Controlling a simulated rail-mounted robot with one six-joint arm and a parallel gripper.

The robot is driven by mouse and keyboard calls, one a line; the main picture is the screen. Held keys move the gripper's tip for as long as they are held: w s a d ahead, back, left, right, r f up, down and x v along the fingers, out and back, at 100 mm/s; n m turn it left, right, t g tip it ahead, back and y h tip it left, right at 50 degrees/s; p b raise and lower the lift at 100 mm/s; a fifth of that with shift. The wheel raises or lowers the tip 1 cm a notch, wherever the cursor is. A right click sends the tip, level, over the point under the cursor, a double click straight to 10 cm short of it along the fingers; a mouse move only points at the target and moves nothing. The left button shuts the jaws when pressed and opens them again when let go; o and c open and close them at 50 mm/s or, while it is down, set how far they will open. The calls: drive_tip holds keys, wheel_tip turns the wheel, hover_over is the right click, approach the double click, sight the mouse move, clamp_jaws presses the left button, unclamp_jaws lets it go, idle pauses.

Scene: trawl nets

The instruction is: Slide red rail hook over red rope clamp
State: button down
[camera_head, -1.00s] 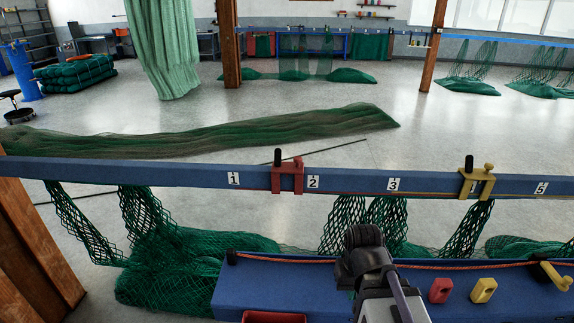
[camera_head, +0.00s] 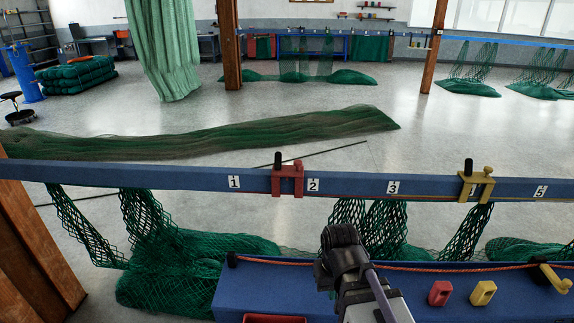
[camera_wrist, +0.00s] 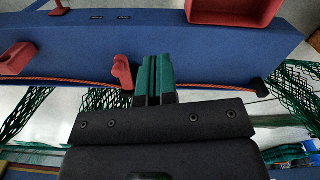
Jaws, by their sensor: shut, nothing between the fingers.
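The red rail hook (camera_head: 287,179) sits over the blue rail (camera_head: 130,176) between labels 1 and 2 in the head view. In the wrist view, a red lever-shaped piece (camera_wrist: 122,72), which looks like the red rope clamp, is by the red rope on the blue bench. My gripper (camera_wrist: 154,62) appears just right of it there, its teal fingers together and empty; I cannot tell whether they touch it. In the head view my gripper (camera_head: 341,240) is over the bench's far edge, its fingertips and the lever-shaped piece hidden by my arm.
A yellow rail hook (camera_head: 474,184) sits further right on the rail. Red (camera_head: 440,293) and yellow (camera_head: 483,292) blocks stand on the bench, with a yellow lever piece (camera_head: 552,278) at its right. Green nets (camera_head: 190,265) hang below the rail. A red tray (camera_head: 274,318) is at the front.

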drive_tip(key=w+a+r+n+t+h+p, duration=0.2)
drive_tip(key=w+a+r+n+t+h, duration=0.35)
drive_tip(key=w+a, duration=0.65)
drive_tip(key=n+t+h, duration=0.2)
drive_tip(key=t+h, duration=0.3)
drive_tip(key=t, duration=0.2)
approach(286, 173)
wheel_tip(286, 173, up, 3)
drive_tip(key=x, duration=0.9)
drive_tip(key=shift+w+d, duration=0.35)
